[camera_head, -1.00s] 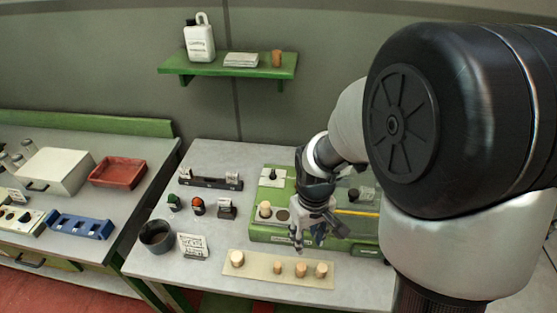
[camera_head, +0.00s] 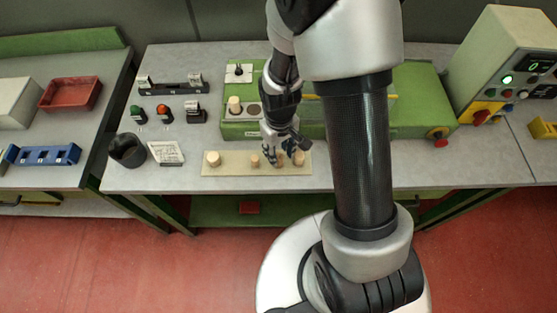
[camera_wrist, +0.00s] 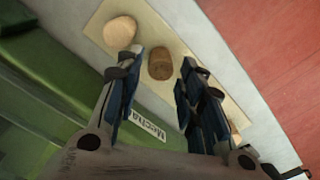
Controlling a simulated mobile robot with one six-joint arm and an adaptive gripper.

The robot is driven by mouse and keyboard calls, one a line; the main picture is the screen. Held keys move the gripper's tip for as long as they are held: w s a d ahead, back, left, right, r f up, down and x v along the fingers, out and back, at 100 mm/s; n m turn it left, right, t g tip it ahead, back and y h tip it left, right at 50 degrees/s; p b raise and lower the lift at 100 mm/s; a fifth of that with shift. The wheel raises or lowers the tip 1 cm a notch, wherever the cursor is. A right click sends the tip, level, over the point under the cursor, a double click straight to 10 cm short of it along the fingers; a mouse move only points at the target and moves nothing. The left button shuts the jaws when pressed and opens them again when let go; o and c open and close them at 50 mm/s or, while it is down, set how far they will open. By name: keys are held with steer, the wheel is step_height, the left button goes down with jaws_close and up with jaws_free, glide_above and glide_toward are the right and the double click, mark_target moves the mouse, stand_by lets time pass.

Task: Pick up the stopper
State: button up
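A row of cork stoppers stands on a pale board (camera_head: 234,170) near the table's front edge. The leftmost is a wide pale stopper (camera_head: 213,159), with a smaller stopper (camera_head: 255,160) to its right. In the wrist view my gripper (camera_wrist: 163,60) is open, pointing down at the board. A brown stopper (camera_wrist: 160,66) shows in the gap between its fingertips, with no clear contact. A larger pale stopper (camera_wrist: 120,31) lies beyond the left finger. Another stopper (camera_wrist: 235,126) is mostly hidden by the right finger.
Behind the board is a green machine (camera_head: 408,100) with a pale stopper (camera_head: 235,104) on its left part. A dark cup (camera_head: 127,150) and a small sign (camera_head: 166,152) stand left of the board. Buttons (camera_head: 165,113) sit farther back. The table right of the board looks clear.

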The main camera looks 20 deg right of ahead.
step_height(320, 180, down, 5)
steer(key=shift+w+a+b, duration=0.1)
steer(key=shift+b, duration=0.7)
steer(key=shift+r, duration=0.1)
steer(key=shift+c, duration=0.2)
steer(key=c, duration=0.5)
